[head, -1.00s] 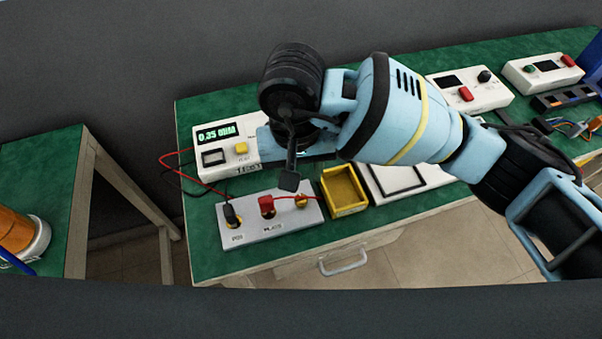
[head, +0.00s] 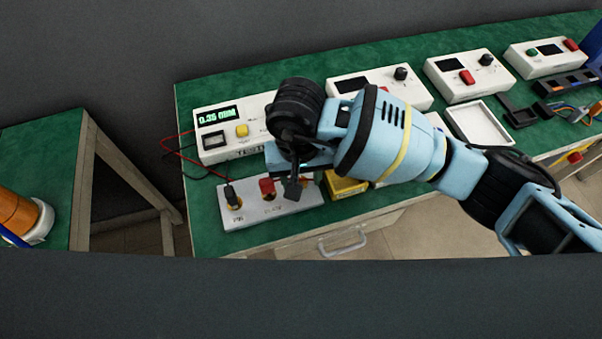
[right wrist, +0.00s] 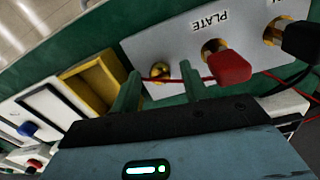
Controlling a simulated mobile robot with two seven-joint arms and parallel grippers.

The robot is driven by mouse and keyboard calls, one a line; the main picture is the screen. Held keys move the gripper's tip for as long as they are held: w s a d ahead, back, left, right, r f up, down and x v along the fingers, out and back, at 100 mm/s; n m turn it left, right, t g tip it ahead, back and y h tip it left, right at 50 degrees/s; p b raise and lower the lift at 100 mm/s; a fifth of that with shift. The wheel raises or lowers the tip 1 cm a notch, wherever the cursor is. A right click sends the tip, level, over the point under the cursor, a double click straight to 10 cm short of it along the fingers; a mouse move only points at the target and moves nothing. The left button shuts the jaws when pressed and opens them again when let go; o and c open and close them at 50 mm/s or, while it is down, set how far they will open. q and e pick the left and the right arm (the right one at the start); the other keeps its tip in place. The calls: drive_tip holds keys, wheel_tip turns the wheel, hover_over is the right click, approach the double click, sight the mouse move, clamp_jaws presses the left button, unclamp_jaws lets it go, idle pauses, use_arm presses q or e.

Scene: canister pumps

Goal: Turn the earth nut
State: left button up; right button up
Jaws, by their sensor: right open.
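The brass earth nut (right wrist: 160,73) sits at one end of the grey terminal panel (right wrist: 165,42), with a thin red lead running to it. My right gripper (right wrist: 160,68) is open, its two greenish fingers on either side of the nut in the right wrist view. I cannot tell whether they touch it. In the head view my right gripper (head: 292,187) is over the right part of the panel (head: 255,212) and largely hides the nut. My left gripper is not in view.
A red plug (right wrist: 228,66) and a black plug (right wrist: 303,40) stand in the panel beside the nut. A yellow bin (head: 345,187) sits right of the panel. A meter (head: 218,128) reading about 0.35 ohm stands behind. More instruments fill the bench to the right.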

clamp_jaws()
drive_tip(key=shift+m, duration=0.4)
